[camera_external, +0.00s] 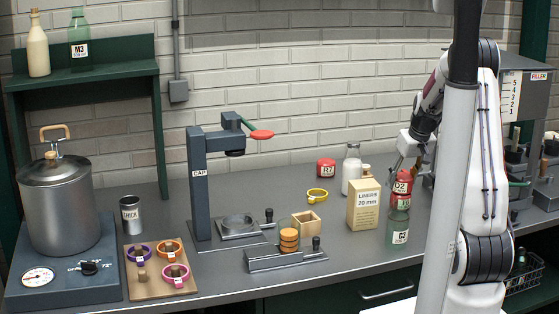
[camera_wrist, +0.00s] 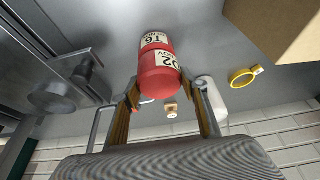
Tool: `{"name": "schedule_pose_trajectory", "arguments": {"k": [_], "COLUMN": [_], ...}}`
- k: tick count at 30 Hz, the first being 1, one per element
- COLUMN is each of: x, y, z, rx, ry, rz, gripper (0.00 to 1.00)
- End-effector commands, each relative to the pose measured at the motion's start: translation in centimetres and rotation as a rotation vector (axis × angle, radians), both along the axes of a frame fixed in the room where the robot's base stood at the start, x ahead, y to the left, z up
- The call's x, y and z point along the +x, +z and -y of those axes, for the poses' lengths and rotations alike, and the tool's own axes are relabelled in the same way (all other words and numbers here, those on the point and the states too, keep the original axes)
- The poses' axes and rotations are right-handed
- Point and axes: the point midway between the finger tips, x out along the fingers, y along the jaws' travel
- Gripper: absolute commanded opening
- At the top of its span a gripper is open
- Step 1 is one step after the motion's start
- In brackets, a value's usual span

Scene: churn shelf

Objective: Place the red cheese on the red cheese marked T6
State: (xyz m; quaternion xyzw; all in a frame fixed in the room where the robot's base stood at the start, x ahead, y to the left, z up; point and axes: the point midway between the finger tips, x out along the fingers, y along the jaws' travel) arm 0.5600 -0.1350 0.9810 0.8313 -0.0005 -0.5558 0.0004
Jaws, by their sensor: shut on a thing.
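A red cheese labelled D2 (camera_external: 402,187) is between the fingers of my gripper (camera_external: 404,176), which is shut on it. In the wrist view, my gripper (camera_wrist: 163,88) has one finger on each side of the D2 cheese (camera_wrist: 160,78). The red cheese marked T6 (camera_external: 404,201) is directly below and lined up with it; its label also shows in the wrist view (camera_wrist: 154,40). The two look touching or nearly so; I cannot tell whether a small gap remains. A green bottle hides the lower part of T6 in the external view.
The green bottle (camera_external: 397,228) stands just in front of the stack. A LINERS box (camera_external: 363,207) stands close to its left. A white-filled bottle (camera_external: 351,172), a yellow ring (camera_external: 318,196) and a red cheese marked R7 (camera_external: 326,168) are farther left.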

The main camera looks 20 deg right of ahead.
Motion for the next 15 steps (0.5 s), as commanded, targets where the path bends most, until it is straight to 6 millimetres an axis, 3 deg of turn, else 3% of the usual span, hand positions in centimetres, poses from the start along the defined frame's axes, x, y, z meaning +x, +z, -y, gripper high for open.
{"name": "schedule_pose_trajectory", "arguments": {"k": [14,15], "x": [0.03,0.03], "y": [-0.4,-0.41], "z": [0.01,0.0], "rx": [0.0,0.0], "ry": [0.0,0.0], "rz": [0.001,0.001], "gripper": [0.14,0.51]}}
